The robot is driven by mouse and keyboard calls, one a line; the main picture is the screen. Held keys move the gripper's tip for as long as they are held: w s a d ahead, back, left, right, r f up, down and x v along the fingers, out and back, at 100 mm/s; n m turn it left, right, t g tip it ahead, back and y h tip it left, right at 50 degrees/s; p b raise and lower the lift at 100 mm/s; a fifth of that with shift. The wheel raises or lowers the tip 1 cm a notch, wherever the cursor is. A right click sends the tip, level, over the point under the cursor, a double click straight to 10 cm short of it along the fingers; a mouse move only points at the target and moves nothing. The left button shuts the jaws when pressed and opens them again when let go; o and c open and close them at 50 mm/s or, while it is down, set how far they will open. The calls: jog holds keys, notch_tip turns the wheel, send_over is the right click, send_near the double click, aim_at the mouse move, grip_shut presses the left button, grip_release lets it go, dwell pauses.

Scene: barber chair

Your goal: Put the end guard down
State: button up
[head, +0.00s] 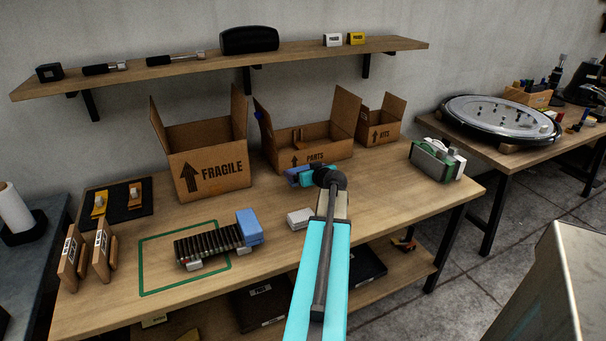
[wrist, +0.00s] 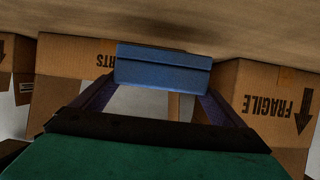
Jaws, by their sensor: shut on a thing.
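The end guard I hold is a blue block (wrist: 162,68), seen between the two fingers of my gripper (wrist: 160,82) in the wrist view. My gripper is shut on it. In the head view my gripper (head: 304,177) is over the table in front of the PARTS box, with the blue block partly hidden by my arm. Another blue guard (head: 249,227) stands at the right end of a row of dark plates (head: 208,243), inside or overlapping a green outlined rectangle (head: 142,268). A small white block (head: 300,218) lies on the table to the right of that row.
Open cardboard boxes marked FRAGILE (head: 210,175), PARTS (head: 332,150) and KITS (head: 384,132) stand at the back. Wooden holders (head: 100,250) stand at the left front. A green and white device (head: 437,160) sits at the right end. The table (head: 375,190) is bare before it.

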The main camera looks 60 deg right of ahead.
aim_at(305, 167)
jog(key=shift+w+d+f, duration=0.1)
jog(key=shift+w+d, duration=0.35)
jog(key=shift+d, duration=0.25)
jog(key=shift+w+d+f, duration=0.1)
jog(key=shift+w+d, duration=0.35)
jog(key=shift+d, duration=0.2)
jog(key=shift+f+p, duration=0.5)
jog(key=shift+f, duration=1.2)
jog(key=shift+f+b, duration=0.15)
jog(key=shift+b, duration=0.15)
jog(key=o, duration=0.7)
jog(key=shift+r+p, duration=0.25)
jog(key=shift+p, duration=0.1)
jog(key=shift+s+a, duration=0.25)
jog(key=shift+s, duration=0.05)
jog(key=shift+b+v, duration=0.95)
jog(key=shift+v, duration=4.7)
